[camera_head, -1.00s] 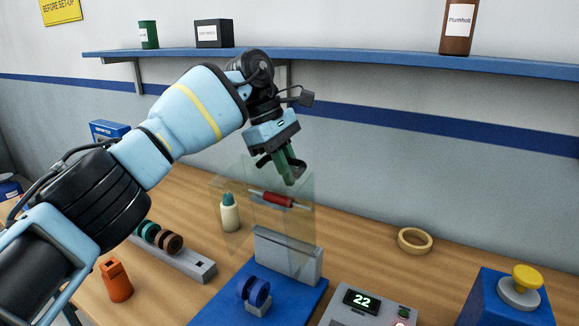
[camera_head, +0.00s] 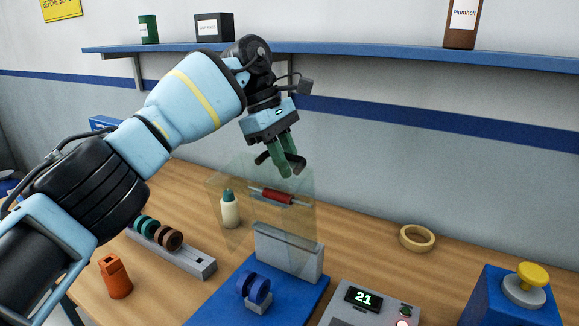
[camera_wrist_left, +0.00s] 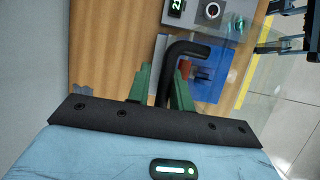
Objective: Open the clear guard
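The clear guard (camera_head: 230,215) is a faintly tinted see-through cover standing over the blue fixture on the bench. A red roller (camera_head: 277,196) shows through it. My left gripper (camera_head: 287,165) is above the guard's top edge with its green fingers apart. In the left wrist view a bent black bar (camera_wrist_left: 190,49) runs between the green fingers of the left gripper (camera_wrist_left: 162,85); whether they touch it I cannot tell. The bar looks like a handle, but its join to the guard is unclear.
A blue base plate (camera_head: 225,305) carries a blue wheel piece (camera_head: 254,288) and a grey block (camera_head: 290,252). A white bottle (camera_head: 230,211) stands behind the guard. A display box (camera_head: 365,300) reads 21. A tape ring (camera_head: 416,238) and a yellow-button box (camera_head: 510,300) are right.

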